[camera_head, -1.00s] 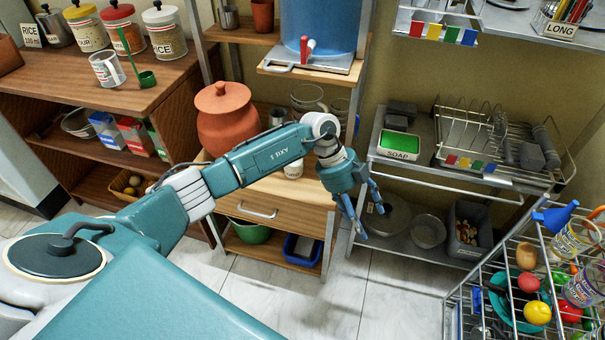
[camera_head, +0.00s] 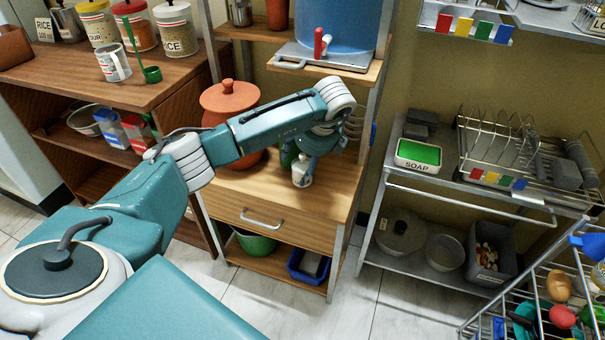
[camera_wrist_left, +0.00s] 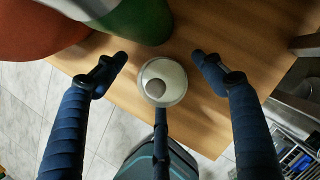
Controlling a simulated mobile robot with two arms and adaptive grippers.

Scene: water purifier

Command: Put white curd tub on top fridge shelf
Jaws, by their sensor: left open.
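A small white tub (camera_head: 301,172) stands on the wooden cabinet top, partly hidden by my left arm. In the left wrist view a white round tub (camera_wrist_left: 172,92) is seen from above between the two fingers of my left gripper (camera_wrist_left: 160,62). The fingers are open, one on each side, with visible gaps to it. I cannot read a label on it. In the head view the gripper is mostly hidden behind the wrist. The fridge is not in view. My right gripper is not in view.
A clay pot (camera_head: 228,97) and a green object (camera_head: 288,155) stand close by; a green and white rounded thing (camera_wrist_left: 135,18) is near the fingers. A blue water container (camera_head: 338,32) sits above on a shelf (camera_head: 375,72). A dish rack (camera_head: 500,150) is at right.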

